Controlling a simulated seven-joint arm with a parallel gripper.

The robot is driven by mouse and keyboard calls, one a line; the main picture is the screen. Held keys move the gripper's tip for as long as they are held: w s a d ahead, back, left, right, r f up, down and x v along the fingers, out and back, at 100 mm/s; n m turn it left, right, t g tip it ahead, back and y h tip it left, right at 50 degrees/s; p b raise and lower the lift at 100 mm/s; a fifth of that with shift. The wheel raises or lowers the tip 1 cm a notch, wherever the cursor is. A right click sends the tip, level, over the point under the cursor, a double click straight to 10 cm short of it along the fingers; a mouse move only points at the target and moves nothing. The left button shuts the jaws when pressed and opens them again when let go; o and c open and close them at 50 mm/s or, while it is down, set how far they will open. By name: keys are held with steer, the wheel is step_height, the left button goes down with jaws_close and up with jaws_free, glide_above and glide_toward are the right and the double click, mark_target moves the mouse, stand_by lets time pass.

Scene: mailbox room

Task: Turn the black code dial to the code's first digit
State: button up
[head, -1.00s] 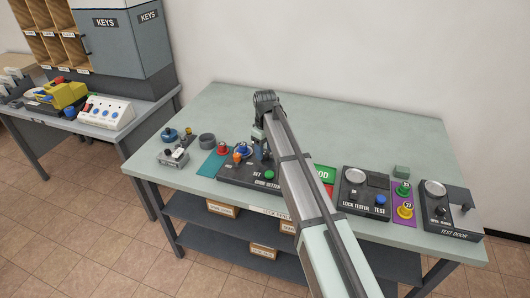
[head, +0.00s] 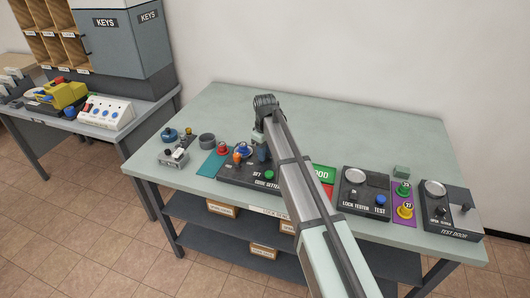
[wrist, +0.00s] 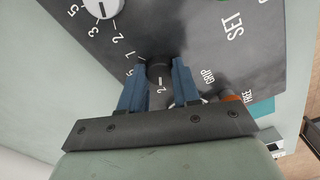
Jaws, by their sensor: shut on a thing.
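The dark code setter box (head: 232,174) lies at the left front of the green workbench. In the wrist view its panel (wrist: 200,50) shows a white dial (wrist: 103,6) with digits around it, and the words SET, GRIP and FREE. The black dial (wrist: 159,72) stands on that panel with digits printed beside it. My gripper (wrist: 161,64) has its blue fingers on either side of the black dial and is shut on it. In the head view my gripper (head: 261,156) is at the box, and my arm hides the box's right part.
A red knob (head: 222,149) and a blue knob (head: 242,149) are near the box's back left. The lock tester (head: 364,192) and test door (head: 448,211) stand to the right. The bench's back is clear.

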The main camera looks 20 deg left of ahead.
steer(key=shift+c, duration=0.8)
steer(key=shift+m, duration=0.3)
steer(key=m, duration=0.3)
steer(key=shift+r+m, duration=0.1)
steer(key=shift+m, duration=2)
steer(key=o, duration=1.1)
steer(key=shift+c, duration=0.2)
